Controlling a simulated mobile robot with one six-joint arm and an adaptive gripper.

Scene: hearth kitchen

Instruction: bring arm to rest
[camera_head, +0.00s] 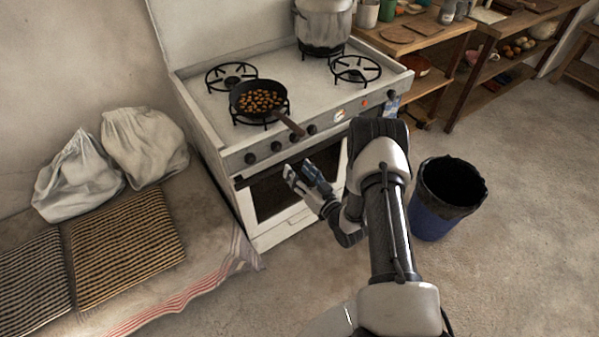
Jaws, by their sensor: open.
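My arm reaches forward from the bottom of the picture and bends down in front of the white stove (215,115). My gripper (303,172) is open and appears empty, in front of the oven door (280,197) and below the control knobs. I cannot tell whether it touches the door. A black frying pan (238,105) with several small brown pieces in it sits on the front left burner. Its handle (290,123) points over the stove's front edge, above my gripper and apart from it.
A large metal pot (323,25) stands at the back of the stove. A blue bin (433,219) with a black liner stands right of my arm. A bench with striped cushions (125,245) and white sacks (145,143) is at left. Wooden shelves (450,45) stand at right. Floor (530,220) is clear at right.

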